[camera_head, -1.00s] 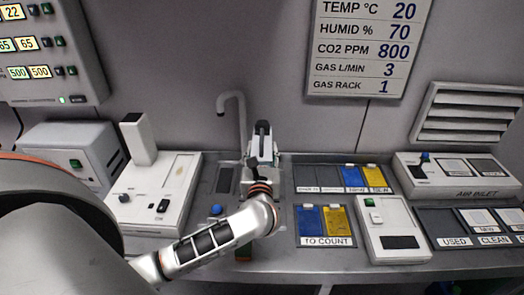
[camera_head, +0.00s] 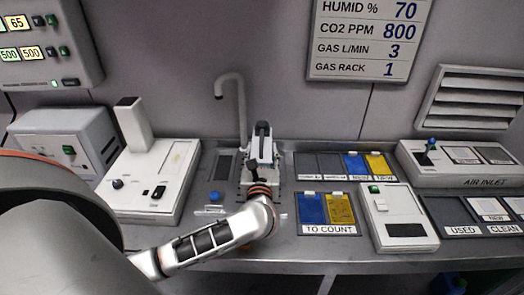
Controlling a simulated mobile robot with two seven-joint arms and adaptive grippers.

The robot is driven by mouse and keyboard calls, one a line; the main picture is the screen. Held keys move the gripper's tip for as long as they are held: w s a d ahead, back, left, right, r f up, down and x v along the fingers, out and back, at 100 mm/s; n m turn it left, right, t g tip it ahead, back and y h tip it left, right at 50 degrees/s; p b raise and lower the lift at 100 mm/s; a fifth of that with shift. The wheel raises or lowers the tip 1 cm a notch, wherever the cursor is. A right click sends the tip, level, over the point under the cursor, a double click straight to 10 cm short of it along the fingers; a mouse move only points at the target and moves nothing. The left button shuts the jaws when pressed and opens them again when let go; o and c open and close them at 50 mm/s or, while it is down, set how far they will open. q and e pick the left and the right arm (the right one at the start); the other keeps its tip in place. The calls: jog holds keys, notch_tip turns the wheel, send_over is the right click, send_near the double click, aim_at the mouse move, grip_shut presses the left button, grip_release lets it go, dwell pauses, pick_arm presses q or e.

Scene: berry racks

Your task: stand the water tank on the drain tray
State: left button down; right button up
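My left arm comes in from the left, and its gripper (camera_head: 262,140) is over the bench just right of the grey curved tap (camera_head: 240,110). I see the gripper mostly from behind, so its fingertips and anything between them are hidden. A grey framed area (camera_head: 283,192) under the gripper, at the foot of the tap, may be the drain tray; my wrist covers much of it. I cannot make out a water tank for certain. My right gripper is out of view.
A white device with a column (camera_head: 136,125) stands left of the tap. A blue button (camera_head: 214,197) is near my forearm. Blue and yellow cards lie in the TO COUNT tray (camera_head: 330,229), beside a white box (camera_head: 390,200). A blue object (camera_head: 450,284) is below the bench.

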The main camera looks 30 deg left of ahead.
pick_arm(q)
jog(key=shift+f+b, duration=0.4)
jog(key=shift+b, duration=0.1)
dwell(0.4)
jog(key=c, duration=1.2)
grip_release()
jog(key=shift+o, duration=0.2)
jog(key=shift+f, duration=0.2)
jog(key=v, duration=1.2)
jog(key=shift+r, duration=0.2)
jog(key=shift+s, duration=0.15)
